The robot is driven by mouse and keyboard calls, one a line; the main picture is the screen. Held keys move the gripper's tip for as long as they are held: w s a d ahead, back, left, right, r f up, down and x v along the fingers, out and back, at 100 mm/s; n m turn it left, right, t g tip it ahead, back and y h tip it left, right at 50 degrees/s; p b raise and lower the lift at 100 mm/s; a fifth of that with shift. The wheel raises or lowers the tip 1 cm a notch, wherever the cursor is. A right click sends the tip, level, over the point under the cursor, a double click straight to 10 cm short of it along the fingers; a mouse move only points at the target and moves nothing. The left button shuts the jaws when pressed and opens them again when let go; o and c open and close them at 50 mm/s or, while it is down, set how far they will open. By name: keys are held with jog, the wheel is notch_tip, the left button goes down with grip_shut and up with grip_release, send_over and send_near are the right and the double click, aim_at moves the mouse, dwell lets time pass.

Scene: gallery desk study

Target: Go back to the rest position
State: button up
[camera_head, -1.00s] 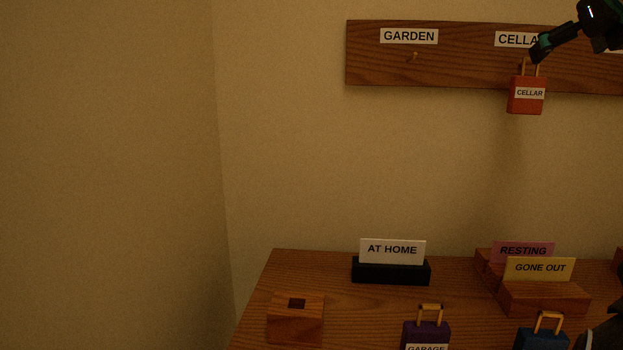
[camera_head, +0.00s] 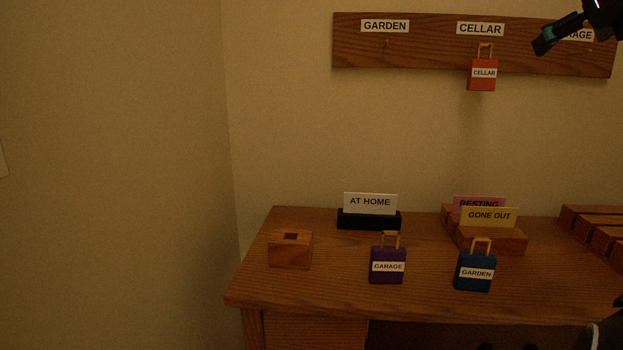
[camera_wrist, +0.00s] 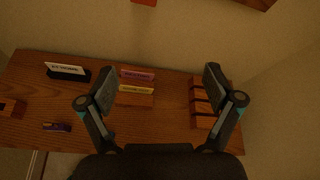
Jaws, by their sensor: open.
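My gripper (camera_head: 545,42) is at the upper right of the head view, in front of the wooden rack (camera_head: 430,62) and to the right of the red CELLAR tag (camera_head: 482,76). In the wrist view my gripper (camera_wrist: 160,95) has its two fingers spread wide with nothing between them. The red CELLAR tag hangs by its loop under the CELLAR label (camera_head: 480,29), apart from my gripper.
On the desk (camera_head: 335,270) stand a purple GARAGE tag (camera_head: 388,274), a blue GARDEN tag (camera_head: 475,278), a wooden block (camera_head: 290,253), an AT HOME sign (camera_head: 370,203), RESTING (camera_head: 479,203) and GONE OUT (camera_head: 489,217) signs, and slotted wooden blocks (camera_head: 598,228). The GARDEN peg (camera_head: 387,43) is empty.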

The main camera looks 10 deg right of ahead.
jog(key=a+f+n+g+y, duration=0.3)
jog(key=a+f+n, duration=1.4)
jog(key=f, duration=0.5)
jog(key=s+a+f+n+g, duration=0.1)
jog(key=s+a+f+n, duration=0.2)
jog(key=f+n, duration=0.3)
jog(key=s+a+f+n+g, duration=0.1)
jog(key=s+a+f+n, duration=0.3)
jog(key=f, duration=0.7)
jog(key=s+a+f+n+g+y, duration=0.1)
jog(key=s+a+f+n, duration=0.3)
jog(key=f+n, duration=0.5)
jog(key=shift+s+a+g, duration=0.15)
jog(key=shift+s+g, duration=0.35)
jog(key=shift+s, duration=0.6)
